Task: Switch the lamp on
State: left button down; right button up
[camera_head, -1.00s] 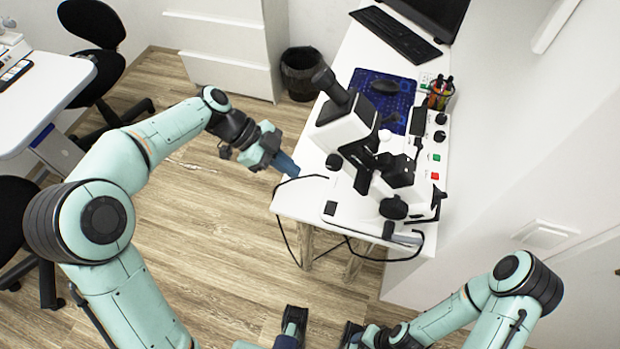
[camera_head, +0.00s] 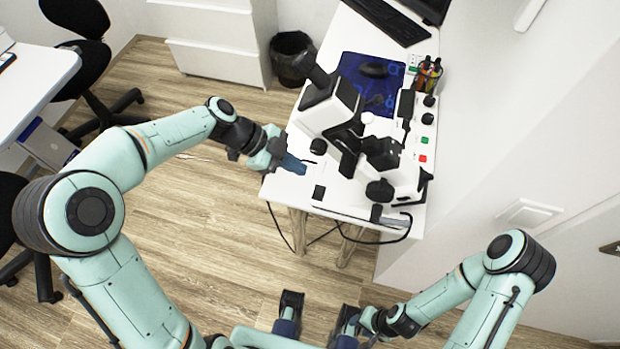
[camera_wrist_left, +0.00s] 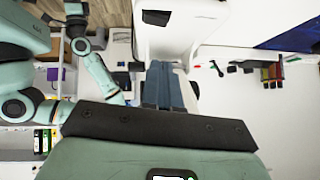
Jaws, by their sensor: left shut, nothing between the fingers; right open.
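No separate desk lamp is recognisable. A white and black microscope (camera_head: 330,105) stands on the white table (camera_head: 283,187). Right of it, a white control box (camera_head: 428,118) carries black knobs, a green button (camera_head: 426,139) and a red button (camera_head: 423,158). Whether a lamp is lit cannot be told. My left gripper (camera_head: 296,166) is shut and empty over the table's left edge, left of the microscope base. Its blue fingers also show in the left wrist view (camera_wrist_left: 163,88). My right gripper (camera_head: 318,312) is open and empty low in the head view, away from the table.
A blue mouse pad (camera_head: 352,66) with a mouse, a pen holder (camera_head: 427,74) and a keyboard (camera_head: 388,20) lie further back. A black cable hangs off the front edge. A black bin (camera_head: 293,58) stands left of the table. A wall bounds the right.

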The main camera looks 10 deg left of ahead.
aim_at(322, 187)
pick_arm(q)
jog(key=d+f, duration=0.1)
jog(key=f, duration=0.1)
jog(key=d+f, duration=0.1)
jog(key=f, duration=0.1)
jog(key=d+f, duration=0.1)
jog(key=f, duration=0.1)
jog(key=shift+w+d, duration=0.15)
jog(key=shift+w, duration=0.25)
jog(key=shift+w+f, duration=0.1)
jog(key=shift+f, duration=0.45)
